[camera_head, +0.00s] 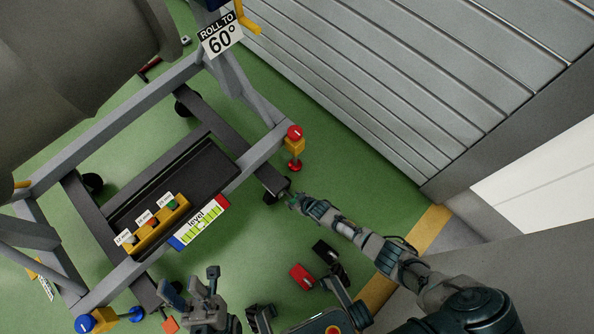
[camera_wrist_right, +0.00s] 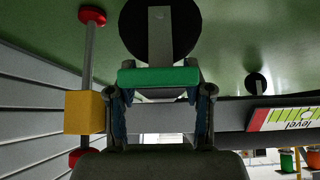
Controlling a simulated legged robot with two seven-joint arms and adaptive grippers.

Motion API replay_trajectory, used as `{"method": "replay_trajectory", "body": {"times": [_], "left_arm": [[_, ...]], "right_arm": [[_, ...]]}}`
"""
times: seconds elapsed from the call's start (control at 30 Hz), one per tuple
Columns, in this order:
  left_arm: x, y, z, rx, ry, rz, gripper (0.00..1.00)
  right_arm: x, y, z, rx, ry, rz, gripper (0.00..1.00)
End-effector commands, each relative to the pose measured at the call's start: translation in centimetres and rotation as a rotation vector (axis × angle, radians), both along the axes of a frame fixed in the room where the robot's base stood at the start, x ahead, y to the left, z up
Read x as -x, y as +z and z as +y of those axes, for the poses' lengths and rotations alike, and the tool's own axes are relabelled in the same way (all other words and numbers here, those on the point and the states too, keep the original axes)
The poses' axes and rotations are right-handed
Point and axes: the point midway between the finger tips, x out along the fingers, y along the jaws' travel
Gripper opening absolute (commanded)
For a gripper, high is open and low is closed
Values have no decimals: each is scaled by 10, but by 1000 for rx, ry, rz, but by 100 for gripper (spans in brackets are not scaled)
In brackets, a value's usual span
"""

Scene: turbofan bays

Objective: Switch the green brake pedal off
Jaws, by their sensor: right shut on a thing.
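The green brake pedal (camera_wrist_right: 158,77) is a short green bar in front of a black caster wheel (camera_wrist_right: 160,25) in the right wrist view. My right gripper (camera_wrist_right: 159,93) is shut on the pedal, with one finger at each end of it. In the head view, my right gripper (camera_head: 297,203) is low at the stand's right corner beside the caster, and it mostly hides the pedal. My left gripper (camera_head: 193,286) is open and empty at the bottom of the head view, apart from the stand.
A grey stand frame (camera_head: 110,123) fills the left. A red-knobbed post with a yellow block (camera_head: 295,146) is close to my right gripper. A level gauge (camera_head: 199,222) and yellow socket holder (camera_head: 157,226) sit on the stand. Green floor (camera_head: 350,160) is clear towards the slatted wall.

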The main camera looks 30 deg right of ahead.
Motion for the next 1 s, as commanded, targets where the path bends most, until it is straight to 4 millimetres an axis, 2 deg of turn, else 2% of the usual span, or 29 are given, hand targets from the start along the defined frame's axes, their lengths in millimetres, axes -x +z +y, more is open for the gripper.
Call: {"method": "replay_trajectory", "body": {"times": [0.53, 0.57, 0.63, 1.0], "left_arm": [[-1, -1, 0, 0, -1, 3, 40], [-1, 0, 0, 0, -1, 3, 40], [-1, 0, 0, 0, -1, 3, 40], [3, 2, 1, 1, 2, -2, 40]], "right_arm": [[-4, 3, -1, 11, 0, 24, 0], [-4, 3, -1, 10, -1, 23, 58], [-4, 3, -1, 10, -1, 23, 76], [-1, 3, 0, 10, 0, 26, 77]]}}
